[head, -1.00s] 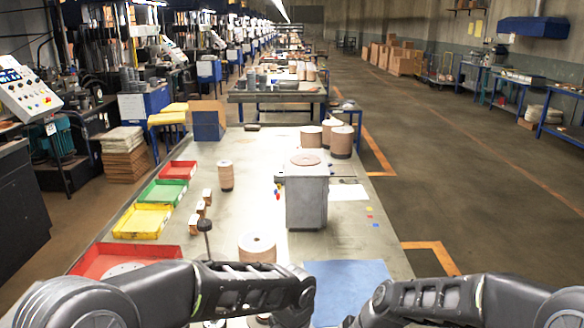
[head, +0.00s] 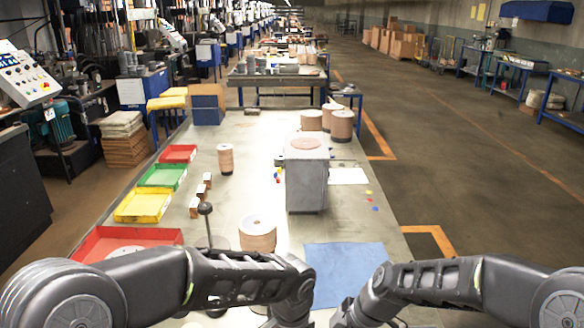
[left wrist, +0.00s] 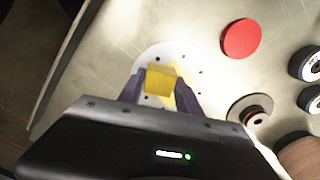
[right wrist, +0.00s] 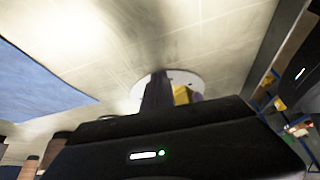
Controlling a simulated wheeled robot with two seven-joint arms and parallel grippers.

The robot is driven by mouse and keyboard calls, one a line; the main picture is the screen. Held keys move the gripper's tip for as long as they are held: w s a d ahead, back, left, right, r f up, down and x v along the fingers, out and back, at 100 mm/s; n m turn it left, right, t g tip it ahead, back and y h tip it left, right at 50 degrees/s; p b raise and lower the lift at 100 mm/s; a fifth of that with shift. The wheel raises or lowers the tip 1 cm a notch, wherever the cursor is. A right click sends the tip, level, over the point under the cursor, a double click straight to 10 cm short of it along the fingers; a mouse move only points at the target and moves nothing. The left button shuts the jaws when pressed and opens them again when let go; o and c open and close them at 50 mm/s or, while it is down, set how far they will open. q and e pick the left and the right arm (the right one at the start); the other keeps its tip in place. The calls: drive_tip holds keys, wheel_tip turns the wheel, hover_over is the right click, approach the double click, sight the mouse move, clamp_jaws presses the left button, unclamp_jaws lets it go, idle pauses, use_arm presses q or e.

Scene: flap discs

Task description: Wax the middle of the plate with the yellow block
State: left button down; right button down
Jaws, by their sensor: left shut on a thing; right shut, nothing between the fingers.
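In the left wrist view my left gripper (left wrist: 160,88) is shut on the yellow block (left wrist: 160,80). The block is over the middle of a round white plate (left wrist: 150,57) with small dark holes; I cannot tell if it touches. The right wrist view also shows the plate (right wrist: 194,78) and part of the yellow block (right wrist: 182,95), partly hidden by my right gripper (right wrist: 158,92). That gripper is shut and empty, near the plate. Both grippers are out of sight in the head view, where only my arms show.
A red disc (left wrist: 241,39) and a hubbed disc (left wrist: 248,110) lie beside the plate. A blue mat (head: 347,272), a grey block-shaped stand (head: 307,182), a spool (head: 257,235) and red (head: 85,245), yellow (head: 140,206) and green trays occupy the table.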

use_arm(q)
drive_tip(key=shift+w+d+f, duration=0.1)
drive_tip(key=shift+w, duration=1.2)
drive_tip(key=shift+w, duration=0.15)
drive_tip(key=shift+w+d, duration=0.15)
drive_tip(key=shift+w, duration=1.55)
drive_tip(key=shift+r, duration=0.2)
wheel_tip(320, 180, up, 7)
